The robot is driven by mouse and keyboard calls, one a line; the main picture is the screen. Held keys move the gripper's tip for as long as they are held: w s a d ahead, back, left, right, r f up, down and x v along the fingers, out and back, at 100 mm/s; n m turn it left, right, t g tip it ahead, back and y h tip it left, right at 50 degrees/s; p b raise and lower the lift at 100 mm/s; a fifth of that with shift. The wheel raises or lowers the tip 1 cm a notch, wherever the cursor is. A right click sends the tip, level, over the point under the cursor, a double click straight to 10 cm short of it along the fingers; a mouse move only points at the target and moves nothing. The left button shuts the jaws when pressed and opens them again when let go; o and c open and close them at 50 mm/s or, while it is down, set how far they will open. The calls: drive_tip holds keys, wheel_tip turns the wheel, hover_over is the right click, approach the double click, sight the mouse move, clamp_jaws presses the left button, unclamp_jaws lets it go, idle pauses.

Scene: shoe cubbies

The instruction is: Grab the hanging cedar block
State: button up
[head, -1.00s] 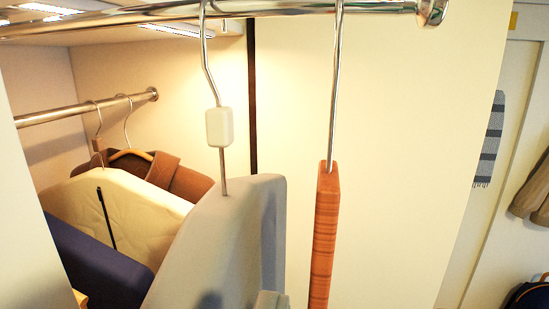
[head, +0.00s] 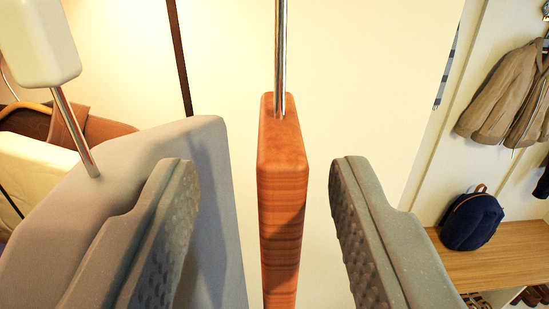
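The cedar block (head: 281,190) is a narrow reddish-brown wooden slab with dark grain. It hangs upright from a thin metal rod at the middle of the head view, and its lower end is cut off by the frame. My gripper (head: 262,205) is open, with one grey textured finger to the left of the block and the other to the right. Gaps show between the block and both fingers, so neither appears to touch it. The left finger's shadow seems to fall on the grey garment and the block.
A brown garment (head: 95,128) is farther left. At right are a tan jacket (head: 505,95), a navy backpack (head: 472,218) and a wooden bench (head: 500,255).

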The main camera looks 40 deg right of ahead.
sight(277, 158)
drive_tip(key=x, duration=0.1)
drive_tip(key=p+x, duration=0.1)
drive_tip(key=x, duration=0.3)
drive_tip(key=shift+s+d+f+p, duration=0.15)
drive_tip(key=shift+d+f+p, duration=0.05)
drive_tip(key=shift+f+p, duration=0.15)
drive_tip(key=shift+c, duration=0.3)
clamp_jaws()
